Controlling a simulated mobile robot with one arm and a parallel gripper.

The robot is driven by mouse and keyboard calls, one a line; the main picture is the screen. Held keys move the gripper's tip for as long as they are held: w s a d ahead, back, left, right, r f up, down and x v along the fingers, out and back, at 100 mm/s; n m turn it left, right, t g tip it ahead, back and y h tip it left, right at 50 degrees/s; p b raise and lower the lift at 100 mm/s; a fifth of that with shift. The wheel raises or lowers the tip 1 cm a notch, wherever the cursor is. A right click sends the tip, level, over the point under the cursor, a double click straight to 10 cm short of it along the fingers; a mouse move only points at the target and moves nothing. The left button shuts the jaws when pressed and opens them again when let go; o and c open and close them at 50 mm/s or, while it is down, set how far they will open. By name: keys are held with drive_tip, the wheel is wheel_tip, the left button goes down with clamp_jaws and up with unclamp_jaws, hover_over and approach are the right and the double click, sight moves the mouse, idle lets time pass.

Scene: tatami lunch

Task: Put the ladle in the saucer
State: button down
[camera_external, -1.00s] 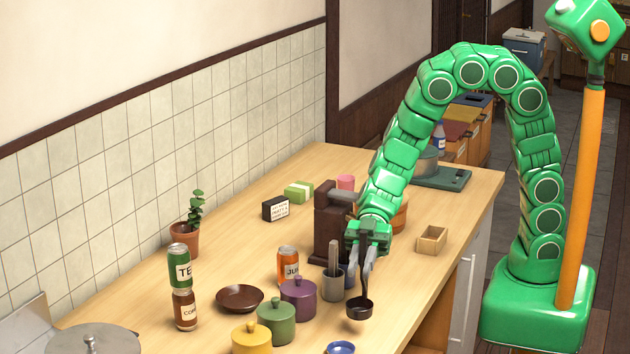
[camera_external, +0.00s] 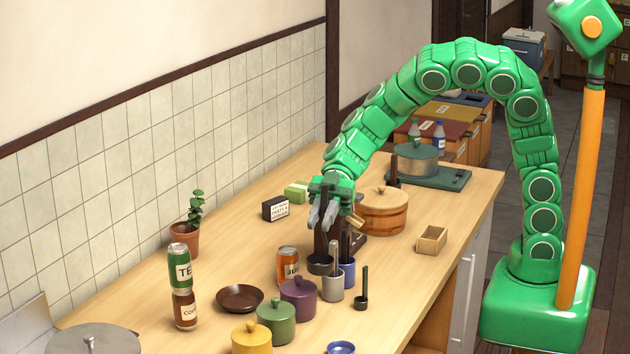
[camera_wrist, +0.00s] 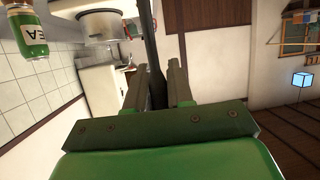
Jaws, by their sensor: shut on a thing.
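My gripper (camera_external: 322,220) is shut on the handle of a dark ladle (camera_external: 320,265), which hangs bowl down above the counter. In the wrist view, the dark handle (camera_wrist: 150,50) runs between my two fingers (camera_wrist: 157,70). The brown saucer (camera_external: 240,298) lies on the counter, lower left of the ladle in the external view. The saucer looks empty and is apart from the ladle.
An orange can (camera_external: 288,264), a purple pot (camera_external: 298,299) and a grey utensil cup (camera_external: 333,285) stand near the ladle. A green pot (camera_external: 276,322) and stacked cans (camera_external: 184,285) flank the saucer. A small dark long-handled scoop (camera_external: 361,302) stands right.

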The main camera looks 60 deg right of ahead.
drive_tip(key=w+d+r, duration=0.2)
drive_tip(key=w+d, duration=0.2)
drive_tip(key=w, duration=0.3)
drive_tip(key=w+a+f, duration=0.3)
drive_tip(key=w+f, duration=0.3)
drive_tip(key=w+a+f, duration=0.4)
drive_tip(key=w+f, duration=0.2)
drive_tip(key=f, duration=0.1)
drive_tip(key=shift+w+a+f+g+h, duration=0.2)
drive_tip(key=shift+w+a+g+h, duration=0.05)
drive_tip(key=shift+w+g+h, duration=0.05)
idle(0.7)
drive_tip(key=shift+f, duration=0.1)
drive_tip(key=c, duration=1)
unclamp_jaws()
